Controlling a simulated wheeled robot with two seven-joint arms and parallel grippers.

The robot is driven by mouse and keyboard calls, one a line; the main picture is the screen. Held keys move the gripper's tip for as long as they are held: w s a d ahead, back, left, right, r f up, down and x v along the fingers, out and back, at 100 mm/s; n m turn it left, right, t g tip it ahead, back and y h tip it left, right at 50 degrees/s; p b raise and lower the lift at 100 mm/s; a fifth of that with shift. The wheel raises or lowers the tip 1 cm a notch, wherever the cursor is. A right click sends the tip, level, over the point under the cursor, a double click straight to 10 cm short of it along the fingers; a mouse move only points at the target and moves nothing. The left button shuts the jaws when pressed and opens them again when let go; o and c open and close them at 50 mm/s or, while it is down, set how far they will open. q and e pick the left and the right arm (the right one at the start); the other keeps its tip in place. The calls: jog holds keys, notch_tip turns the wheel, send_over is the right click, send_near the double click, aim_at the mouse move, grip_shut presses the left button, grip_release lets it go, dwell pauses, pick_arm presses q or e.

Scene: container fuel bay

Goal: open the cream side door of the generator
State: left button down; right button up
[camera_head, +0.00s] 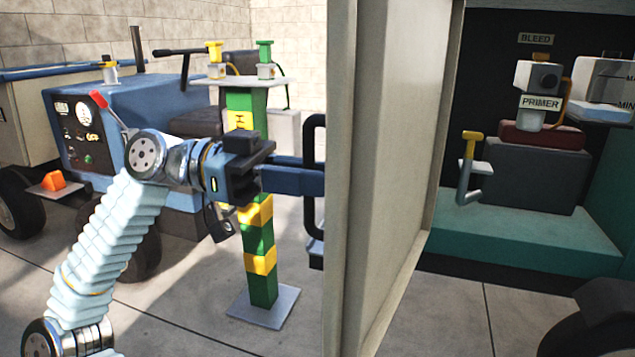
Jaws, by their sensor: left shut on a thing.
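The cream side door (395,170) of the generator stands swung out, seen nearly edge-on in the middle of the head view. Its black bar handle (309,137) is on the left face of the door. My left gripper (316,177) reaches in from the left and is shut on this handle; the fingertips are partly hidden against it. To the right of the door the dark generator bay is exposed, with a PRIMER unit (540,88), a BLEED label (536,38) and a yellow-topped lever (470,165) on a teal base (520,232). My right gripper is not in view.
A green and yellow post (258,240) on a grey foot plate stands just behind my left gripper. A blue wheeled machine (130,120) with a control panel stands at the left. An orange block (53,181) sits near its wheel. Paved floor is clear in front.

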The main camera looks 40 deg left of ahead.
pick_arm(q)
jog(key=shift+s+a+p, duration=0.1)
jog(key=shift+a+p, duration=0.2)
jog(key=shift+a, duration=2.4)
jog(key=c, duration=1.2)
grip_release()
jog(key=shift+d, duration=0.1)
jog(key=p+v, duration=0.1)
jog(key=v, duration=1.2)
jog(key=shift+s+a, duration=0.2)
jog(key=shift+a, duration=0.15)
